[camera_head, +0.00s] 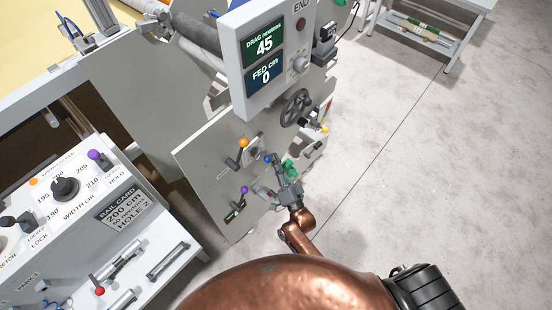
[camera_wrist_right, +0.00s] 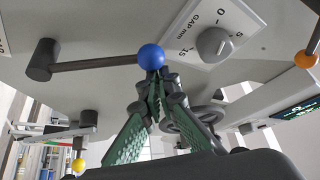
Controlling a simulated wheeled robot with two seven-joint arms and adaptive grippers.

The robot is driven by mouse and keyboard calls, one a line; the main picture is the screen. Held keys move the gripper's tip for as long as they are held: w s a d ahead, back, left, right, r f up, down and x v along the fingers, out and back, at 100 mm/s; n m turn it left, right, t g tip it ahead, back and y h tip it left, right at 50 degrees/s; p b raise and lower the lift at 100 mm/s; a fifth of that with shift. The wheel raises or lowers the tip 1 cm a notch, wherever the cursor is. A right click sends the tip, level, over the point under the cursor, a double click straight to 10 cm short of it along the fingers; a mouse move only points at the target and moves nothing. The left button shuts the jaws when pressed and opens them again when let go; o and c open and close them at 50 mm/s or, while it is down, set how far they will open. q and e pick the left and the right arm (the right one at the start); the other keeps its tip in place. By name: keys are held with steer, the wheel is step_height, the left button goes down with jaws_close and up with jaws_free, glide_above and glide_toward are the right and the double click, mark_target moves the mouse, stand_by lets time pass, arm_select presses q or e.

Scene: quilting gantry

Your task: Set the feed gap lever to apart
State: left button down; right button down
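The lever with a blue ball knob (camera_wrist_right: 151,57) sits beside a plate marked GAP mm (camera_wrist_right: 206,28) with a grey dial (camera_wrist_right: 214,43). Its dark rod runs from a grey pivot (camera_wrist_right: 42,60) to the knob. In the head view the blue knob (camera_head: 268,159) shows on the machine's side panel, partly crowded by my gripper. My right gripper (camera_wrist_right: 157,88) has its green-padded fingers drawn close together, with their tips right at the blue knob. Whether they touch it is unclear. It also shows in the head view (camera_head: 279,172). My left gripper is out of view.
An orange-knobbed lever (camera_head: 243,142) and a purple-knobbed lever (camera_head: 244,190) are on the same panel. A handwheel (camera_head: 296,108) and a yellow knob (camera_head: 325,129) lie beyond. A display box (camera_head: 265,60) hangs above.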

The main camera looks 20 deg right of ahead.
steer(key=shift+a+f, duration=0.3)
